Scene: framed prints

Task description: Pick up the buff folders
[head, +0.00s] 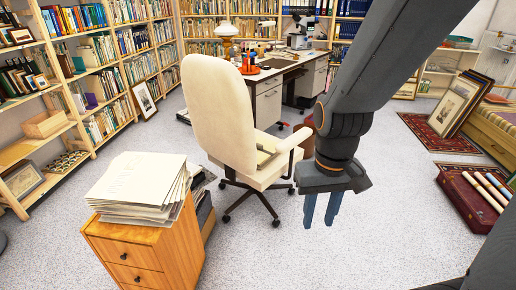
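My gripper (321,211) hangs from the arm at right of centre, pointing down, with its two blue fingers apart and nothing seen between them. It is in front of and to the right of a cream office chair (218,113). A thick, uneven stack of whitish sheets or folders (140,188) sits on a wooden drawer cabinet (150,255) at lower left, apart from my gripper.
A desk (270,88) with a lamp and microscope stands behind the chair. Bookshelves (75,85) line the left and back. Dark items (203,195) stand beside the cabinet. A red case with rolled tubes (475,195) and leaning frames (455,105) are at right. The grey floor in front is clear.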

